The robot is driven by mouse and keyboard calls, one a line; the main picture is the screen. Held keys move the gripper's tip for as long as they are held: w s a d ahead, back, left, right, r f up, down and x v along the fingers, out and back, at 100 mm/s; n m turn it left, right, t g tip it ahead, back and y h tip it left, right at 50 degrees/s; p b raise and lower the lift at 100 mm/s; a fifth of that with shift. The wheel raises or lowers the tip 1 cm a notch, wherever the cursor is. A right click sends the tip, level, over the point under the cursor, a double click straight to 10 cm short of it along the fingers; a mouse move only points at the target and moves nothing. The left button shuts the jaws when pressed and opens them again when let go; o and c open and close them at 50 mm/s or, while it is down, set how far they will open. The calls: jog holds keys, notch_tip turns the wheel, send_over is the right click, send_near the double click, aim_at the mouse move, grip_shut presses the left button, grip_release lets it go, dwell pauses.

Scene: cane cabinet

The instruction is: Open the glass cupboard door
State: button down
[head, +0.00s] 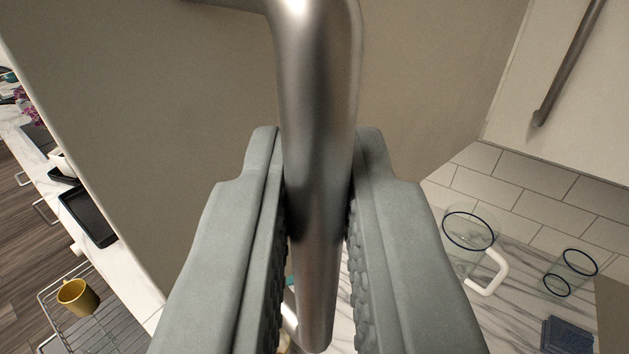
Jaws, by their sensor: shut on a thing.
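A thick, polished metal bar handle (316,75) runs down the middle of the head view, with a bend and a stem at the top. My gripper (318,165) has its two grey fingers on either side of the bar, shut on it. Behind the handle is a plain beige-brown panel (170,140), which appears to be the cupboard door. I see no glass in it, and I cannot tell how far it stands open. The fingers hide part of the handle and the panel's lower part.
At right, a pale cabinet front (575,70) has another bar handle (570,60) above a tiled wall (510,185). A glass pitcher (470,245) and a glass jar (570,272) stand on the marble counter. At lower left are a wire rack (100,325), yellow mug (77,297) and black tray (88,215).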

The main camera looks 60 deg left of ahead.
jog(key=shift+w+d+n+g+y, duration=0.15)
jog(key=shift+w+d+n+g, duration=0.15)
jog(key=shift+d, duration=0.35)
jog(key=shift+w+d+n+g+y, duration=0.2)
jog(key=shift+w+d+g, duration=0.2)
jog(key=shift+d, duration=0.25)
jog(key=c, duration=1.6)
grip_release()
jog(key=shift+a, duration=0.1)
jog(key=shift+o, duration=0.2)
jog(key=v, duration=1.7)
jog(key=shift+d, duration=0.25)
